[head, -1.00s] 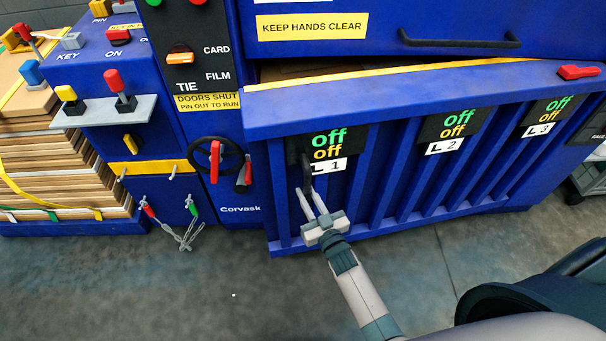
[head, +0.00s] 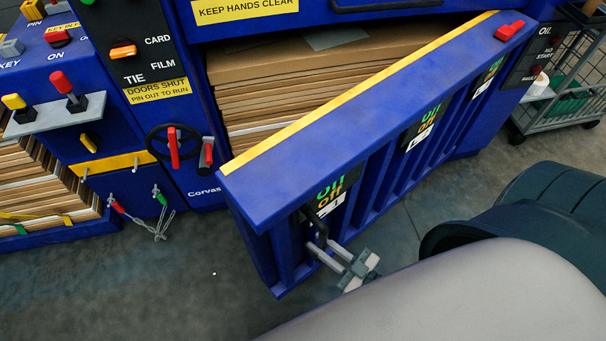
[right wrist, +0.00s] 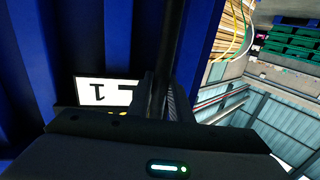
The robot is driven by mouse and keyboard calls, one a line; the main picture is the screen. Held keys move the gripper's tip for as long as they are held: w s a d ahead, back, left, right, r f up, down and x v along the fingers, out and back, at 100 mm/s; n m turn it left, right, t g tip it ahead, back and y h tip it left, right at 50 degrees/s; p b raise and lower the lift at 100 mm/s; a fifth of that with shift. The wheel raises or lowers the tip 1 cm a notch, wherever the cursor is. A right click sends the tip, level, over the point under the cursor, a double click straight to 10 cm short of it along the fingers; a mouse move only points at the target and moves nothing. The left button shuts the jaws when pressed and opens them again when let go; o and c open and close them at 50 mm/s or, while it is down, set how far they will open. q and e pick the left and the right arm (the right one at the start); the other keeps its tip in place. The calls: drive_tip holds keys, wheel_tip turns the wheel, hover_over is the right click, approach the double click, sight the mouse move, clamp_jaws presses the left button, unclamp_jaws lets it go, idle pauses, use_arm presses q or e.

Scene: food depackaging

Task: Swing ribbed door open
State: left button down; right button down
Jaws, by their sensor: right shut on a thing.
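The blue ribbed door (head: 300,160) stands partly open in the head view. Its left end is swung out towards me and its right end is by the machine. A black handle (head: 314,222) sits at its left end beside the "L 1" label. My right gripper (head: 322,248) is shut on this handle. In the right wrist view the dark handle bar (right wrist: 168,45) rises between the fingers (right wrist: 162,98), with the ribbed door (right wrist: 60,50) behind on the left. My left gripper is not in view.
Flattened cardboard (head: 290,70) fills the chamber behind the door. A red handwheel lever (head: 173,147) and a hanging chained pin (head: 155,228) are on the blue machine at left. A wire cart (head: 565,95) stands at far right. The floor before the door is clear.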

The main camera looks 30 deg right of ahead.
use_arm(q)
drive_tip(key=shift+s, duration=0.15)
use_arm(e)
drive_tip(key=s+d+y, duration=0.1)
drive_tip(key=s, duration=0.5)
drive_tip(key=shift+s+d+n, duration=0.25)
drive_tip(key=shift+s+n, duration=0.15)
drive_tip(key=c, duration=1.6)
unclamp_jaws()
drive_tip(key=shift+d, duration=0.1)
